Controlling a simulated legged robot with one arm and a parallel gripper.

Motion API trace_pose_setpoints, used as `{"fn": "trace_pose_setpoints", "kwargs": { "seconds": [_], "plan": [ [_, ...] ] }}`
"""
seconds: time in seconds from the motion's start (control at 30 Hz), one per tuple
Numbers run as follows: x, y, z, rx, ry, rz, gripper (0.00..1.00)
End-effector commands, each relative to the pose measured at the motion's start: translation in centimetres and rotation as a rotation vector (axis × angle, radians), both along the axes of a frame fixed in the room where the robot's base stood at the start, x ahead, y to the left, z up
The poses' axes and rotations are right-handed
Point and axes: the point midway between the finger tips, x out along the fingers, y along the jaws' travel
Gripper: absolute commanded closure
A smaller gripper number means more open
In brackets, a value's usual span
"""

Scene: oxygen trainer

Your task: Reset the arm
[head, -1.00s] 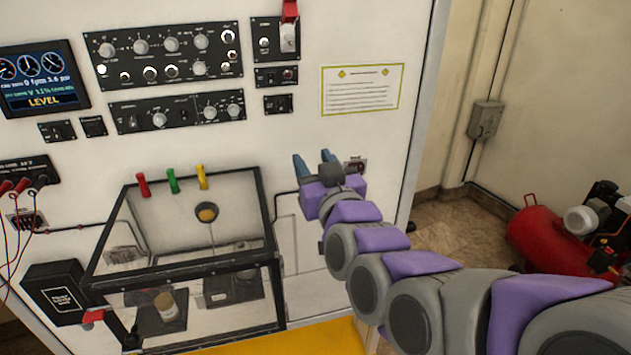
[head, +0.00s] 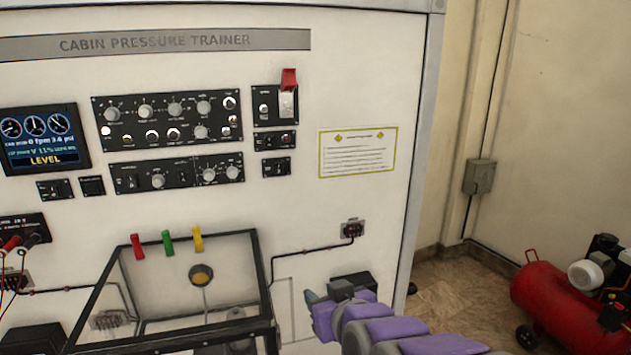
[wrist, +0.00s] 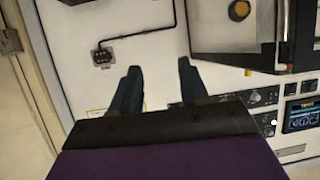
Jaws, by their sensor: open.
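My gripper (head: 318,296) is low in front of the panel in the head view, right of the clear box, with my purple and grey arm reaching in from the bottom right. In the wrist view its two blue-grey fingers (wrist: 160,84) stand apart with nothing between them. The white panel of the cabin pressure trainer (head: 300,210) lies behind the fingers, and they appear clear of it. The fingertips are small and partly hidden by the gripper body in the head view.
The clear box with a black frame (head: 262,262) stands left of my gripper. Dark control modules (head: 168,122) and a screen (head: 40,138) are on the panel. A connector (head: 352,229) with a cable sits above my gripper. A red compressor (head: 560,305) stands on the floor at right.

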Motion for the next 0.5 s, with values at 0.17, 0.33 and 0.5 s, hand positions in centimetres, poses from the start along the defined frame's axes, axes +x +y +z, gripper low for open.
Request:
{"fn": "trace_pose_setpoints", "kwargs": {
  "seconds": [0.17, 0.33, 0.5],
  "plan": [
    [-4.9, -3.1, -6.3, -0.083, 0.304, -0.039, 0.55],
    [-11.2, -6.4, -10.8, -0.145, 0.601, -0.103, 0.55],
    [-18.7, -9.5, -13.8, -0.193, 0.900, -0.185, 0.55]
  ]
}}
